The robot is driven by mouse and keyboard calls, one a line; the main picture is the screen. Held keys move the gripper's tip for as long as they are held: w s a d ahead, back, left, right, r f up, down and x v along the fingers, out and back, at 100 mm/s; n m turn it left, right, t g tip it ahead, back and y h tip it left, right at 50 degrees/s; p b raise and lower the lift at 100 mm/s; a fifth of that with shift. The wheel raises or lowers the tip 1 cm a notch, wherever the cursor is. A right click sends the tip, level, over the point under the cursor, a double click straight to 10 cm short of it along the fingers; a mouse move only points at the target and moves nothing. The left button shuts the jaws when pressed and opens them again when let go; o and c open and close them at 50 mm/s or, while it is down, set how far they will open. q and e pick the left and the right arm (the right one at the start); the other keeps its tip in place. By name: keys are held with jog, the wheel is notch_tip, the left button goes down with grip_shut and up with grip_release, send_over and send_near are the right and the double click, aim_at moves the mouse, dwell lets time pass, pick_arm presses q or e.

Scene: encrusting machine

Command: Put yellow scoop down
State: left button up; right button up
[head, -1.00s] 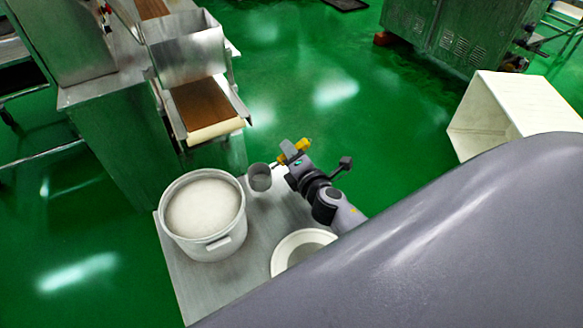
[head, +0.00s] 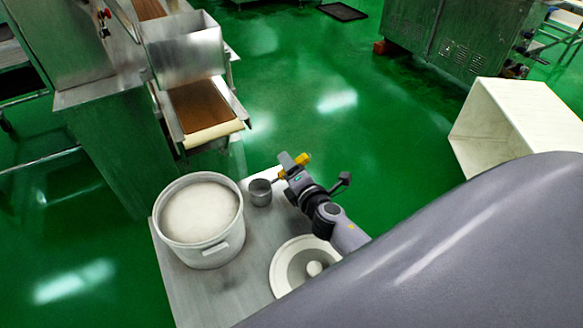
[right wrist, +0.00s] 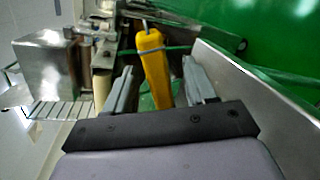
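The scoop has a grey metal cup (head: 260,192) and a yellow handle (head: 303,159). In the head view the cup is on or just above the grey table (head: 190,290), right of the white bucket. My right gripper (head: 288,166) is at the handle. In the right wrist view the yellow handle (right wrist: 152,62) lies between the two fingers (right wrist: 162,80), with a gap visible on each side, so the gripper looks open around it. The cup is not clearly seen there. My left gripper is not in view.
The white bucket (head: 204,250) with pale contents stands on the table's left. A machine with a brown belt (head: 200,105) stands behind, and a white bin (head: 515,120) is at the right.

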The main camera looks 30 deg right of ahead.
jog(key=shift+r, duration=0.1)
jog(key=shift+s+r, duration=0.15)
jog(key=v, duration=1.1)
jog(key=shift+s, duration=0.35)
